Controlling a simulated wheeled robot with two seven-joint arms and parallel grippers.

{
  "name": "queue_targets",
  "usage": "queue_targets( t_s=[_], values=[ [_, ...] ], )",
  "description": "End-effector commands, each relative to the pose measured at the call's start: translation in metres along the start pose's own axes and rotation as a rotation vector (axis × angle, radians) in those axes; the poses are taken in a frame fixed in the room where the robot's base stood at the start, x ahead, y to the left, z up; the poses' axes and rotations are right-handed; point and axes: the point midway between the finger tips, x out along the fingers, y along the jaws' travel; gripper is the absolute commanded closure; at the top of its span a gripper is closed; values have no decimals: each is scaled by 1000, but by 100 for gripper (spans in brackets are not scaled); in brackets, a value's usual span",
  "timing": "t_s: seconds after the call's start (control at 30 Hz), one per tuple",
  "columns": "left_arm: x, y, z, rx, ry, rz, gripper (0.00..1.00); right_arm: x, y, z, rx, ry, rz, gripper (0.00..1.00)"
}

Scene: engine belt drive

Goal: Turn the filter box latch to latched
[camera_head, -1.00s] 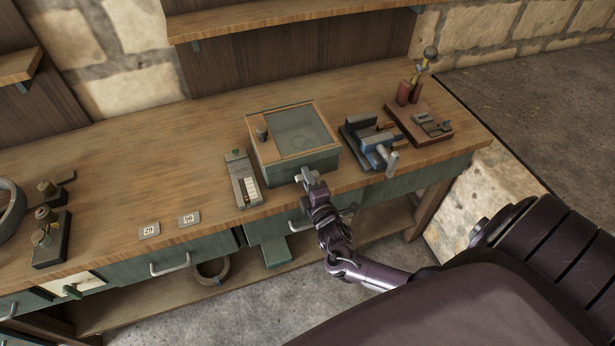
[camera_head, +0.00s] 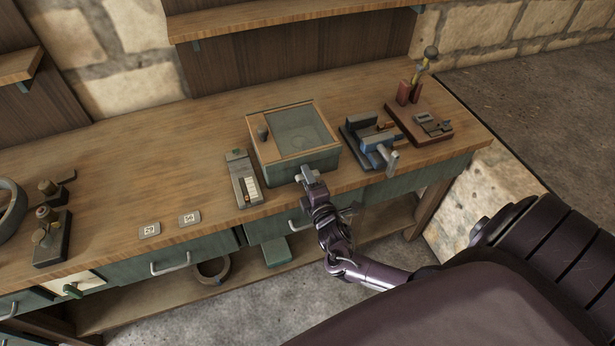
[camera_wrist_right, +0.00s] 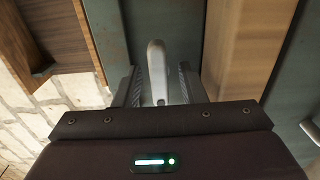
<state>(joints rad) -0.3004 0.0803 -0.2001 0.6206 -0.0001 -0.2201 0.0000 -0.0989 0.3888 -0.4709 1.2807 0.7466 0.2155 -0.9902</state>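The filter box (camera_head: 266,158) is a green box with a wood-framed window lid, standing near the front edge of the bench. Its latch (camera_wrist_right: 157,72) is a pale grey lever on the green front wall, seen in the right wrist view. My right gripper (camera_wrist_right: 160,88) is open, with one finger on each side of the lever and a narrow gap on both sides. In the head view the right gripper (camera_head: 308,175) is at the box's front and mostly hides the latch. My left gripper is not in view.
A grey block with a white scale (camera_head: 245,182) stands left of the box. A blue vise (camera_head: 372,142) stands close on the right. The bench edge and drawer fronts (camera_head: 198,254) lie below the gripper.

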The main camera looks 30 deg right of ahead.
Motion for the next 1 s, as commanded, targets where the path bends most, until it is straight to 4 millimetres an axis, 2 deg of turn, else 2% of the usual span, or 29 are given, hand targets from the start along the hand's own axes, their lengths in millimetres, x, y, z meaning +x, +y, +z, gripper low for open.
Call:
queue_targets(
  t_s=[0.17,0.4,0.6,1.0],
  values=[
    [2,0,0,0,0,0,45,-9,-2,0,0,1,-1,63],
    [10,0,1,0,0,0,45,-49,-3,0,0,1,-3,63],
    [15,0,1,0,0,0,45,-73,-2,0,0,1,-1,63],
    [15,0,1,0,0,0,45,-78,0,0,0,0,0,63]
  ],
)
